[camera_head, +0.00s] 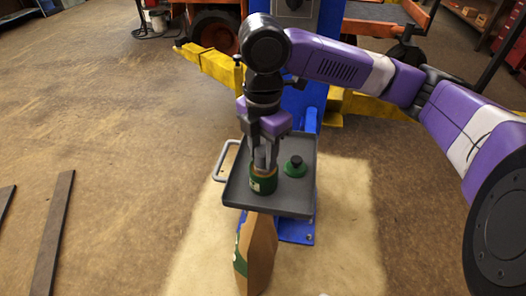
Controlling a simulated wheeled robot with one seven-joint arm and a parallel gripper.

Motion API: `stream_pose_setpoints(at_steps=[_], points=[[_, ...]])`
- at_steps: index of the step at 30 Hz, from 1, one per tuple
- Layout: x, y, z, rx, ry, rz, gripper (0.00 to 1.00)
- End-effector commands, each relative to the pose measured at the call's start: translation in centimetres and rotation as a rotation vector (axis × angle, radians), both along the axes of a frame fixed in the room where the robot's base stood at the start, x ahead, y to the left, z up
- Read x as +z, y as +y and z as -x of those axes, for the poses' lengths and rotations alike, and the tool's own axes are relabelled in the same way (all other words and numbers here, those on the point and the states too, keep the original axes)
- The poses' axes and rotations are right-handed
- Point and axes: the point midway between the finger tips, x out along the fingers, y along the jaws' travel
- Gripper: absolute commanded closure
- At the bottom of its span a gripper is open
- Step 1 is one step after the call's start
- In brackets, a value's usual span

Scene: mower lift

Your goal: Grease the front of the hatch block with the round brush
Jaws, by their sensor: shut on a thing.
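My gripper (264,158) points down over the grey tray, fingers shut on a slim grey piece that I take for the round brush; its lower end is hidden. A small green tin (263,184) with a tan rim and a pale label stands on the tray directly below the fingers. The brush seems to reach down to or into the tin's mouth; the fingers hide the exact contact. I cannot make out the hatch block.
The grey tray (236,184) has a raised rim and a side handle (222,160). A green lid with a dark knob (294,167) sits right of the tin. Behind stands the blue lift column (308,98) with yellow arms (212,66). A brown bag (258,250) stands below.

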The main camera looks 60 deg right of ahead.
Motion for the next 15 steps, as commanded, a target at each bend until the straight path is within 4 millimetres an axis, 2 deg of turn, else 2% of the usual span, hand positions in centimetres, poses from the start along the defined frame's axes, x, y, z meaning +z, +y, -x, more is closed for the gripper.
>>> stream_pose_setpoints(at_steps=[10,15], points=[[-0.1,0.0,0.0,0.000,0.003,-0.001,0.95],[0.8,0.0,0.0,0.000,0.003,-0.001,0.95]])
